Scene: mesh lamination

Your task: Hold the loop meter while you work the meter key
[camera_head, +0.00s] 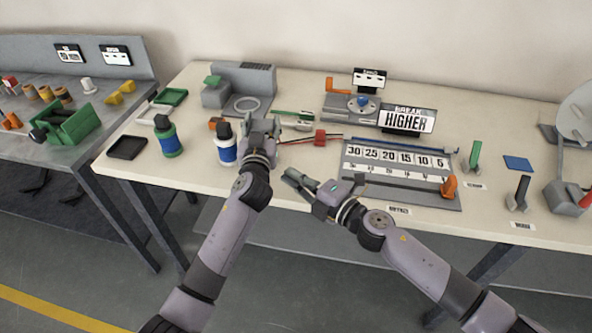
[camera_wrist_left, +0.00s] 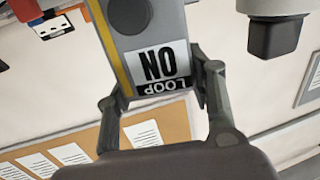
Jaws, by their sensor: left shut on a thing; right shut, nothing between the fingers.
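My left gripper (camera_head: 262,128) is over the back middle of the bench in the head view. In the left wrist view its fingers (camera_wrist_left: 160,88) are shut on the sides of the loop meter (camera_wrist_left: 178,35), a grey body with a yellow stripe. In the head view the meter is hard to tell from the gripper. My right gripper (camera_head: 292,178) is shut and empty, lower and to the right, apart from the left gripper.
Bottles with blue labels (camera_head: 227,152) and (camera_head: 168,138) stand left of my left gripper. A numbered board (camera_head: 400,165) lies right of my right gripper, with a red-handled tool (camera_head: 320,137) behind. A "HIGHER" sign (camera_head: 406,119) stands farther back.

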